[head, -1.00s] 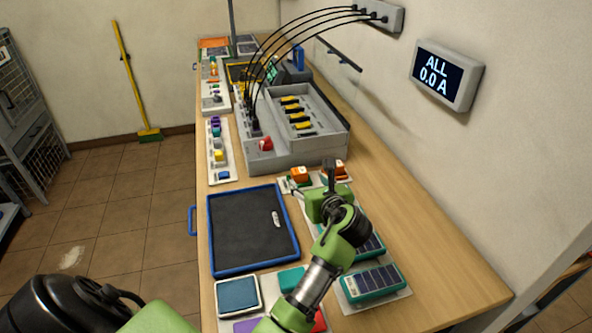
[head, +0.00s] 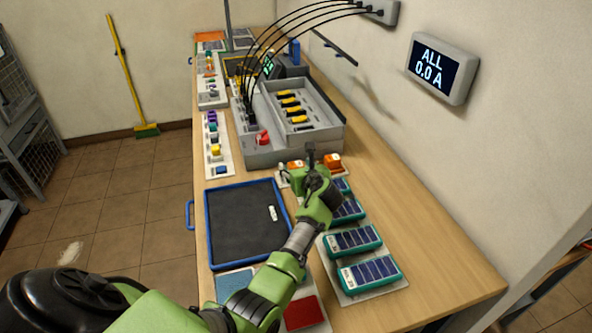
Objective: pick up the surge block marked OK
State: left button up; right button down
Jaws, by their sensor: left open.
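Two small orange blocks stand on a pale strip just in front of the grey cabinet in the head view: a left orange block (head: 296,165) and a right orange block (head: 333,161). They may be the surge blocks; no OK mark is legible at this size. My left gripper (head: 311,153) is open, with its fingers up between the two blocks in the picture. It seems to hold nothing. My left wrist and arm hide part of the strip below. My right gripper is out of view.
A blue-rimmed tray (head: 207,228) with a small pale item (head: 273,213) in it lies left of my arm. Several teal modules (head: 370,272) line the right. The grey cabinet (head: 262,157) has cables rising to the wall. The bench's right edge strip is bare.

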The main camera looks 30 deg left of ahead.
pick_arm(q)
jog(key=shift+w+a+f, duration=0.2)
jog(key=shift+w+a, duration=0.05)
jog(key=shift+a, duration=0.05)
jog(key=c, duration=1.3)
jog(key=shift+o, duration=0.2)
jog(key=shift+r, duration=0.1)
